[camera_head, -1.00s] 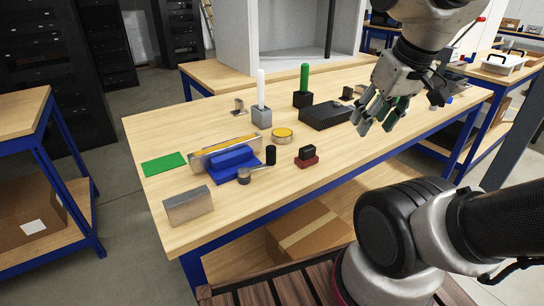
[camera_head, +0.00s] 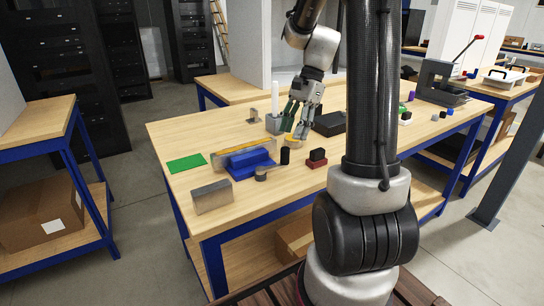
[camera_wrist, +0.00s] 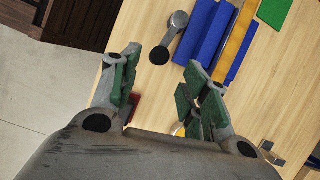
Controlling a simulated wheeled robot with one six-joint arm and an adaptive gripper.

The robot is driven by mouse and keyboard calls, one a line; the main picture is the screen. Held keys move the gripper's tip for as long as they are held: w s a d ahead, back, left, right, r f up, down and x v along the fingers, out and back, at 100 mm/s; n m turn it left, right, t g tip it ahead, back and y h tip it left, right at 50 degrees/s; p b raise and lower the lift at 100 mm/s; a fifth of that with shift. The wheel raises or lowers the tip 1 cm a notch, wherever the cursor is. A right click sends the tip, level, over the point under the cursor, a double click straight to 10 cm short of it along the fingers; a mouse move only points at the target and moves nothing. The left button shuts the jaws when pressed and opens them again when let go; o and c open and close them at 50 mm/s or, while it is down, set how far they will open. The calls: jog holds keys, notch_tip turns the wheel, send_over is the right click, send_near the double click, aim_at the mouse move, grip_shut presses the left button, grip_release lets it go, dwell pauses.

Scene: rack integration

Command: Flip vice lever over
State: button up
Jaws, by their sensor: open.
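The blue vice (camera_head: 238,167) sits on the wooden table at its near left part, beside a long metal and yellow strip. Its grey lever (camera_head: 261,172) starts at a round pivot at the vice's right end and ends in an upright black knob (camera_head: 285,156). In the wrist view the lever (camera_wrist: 172,35) and knob (camera_wrist: 159,56) show at top centre, beside the blue vice body (camera_wrist: 207,32). My gripper (camera_head: 297,120) is open and empty, above the table and behind the knob. In the wrist view the knob appears between its spread green-padded fingertips (camera_wrist: 162,60), not touching them.
A red and black block (camera_head: 316,159) stands right of the knob. A white cylinder in a grey holder (camera_head: 273,123) and a black box (camera_head: 329,124) are close to my gripper. A metal block (camera_head: 212,197) and green mat (camera_head: 186,165) lie left. My arm hides part of the table.

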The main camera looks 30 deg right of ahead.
aim_at(287, 147)
jog(key=shift+s+a+f+m, duration=0.1)
jog(key=shift+a+f+m, duration=0.2)
jog(key=shift+f, duration=0.1)
jog(key=x, duration=0.7)
grip_shut()
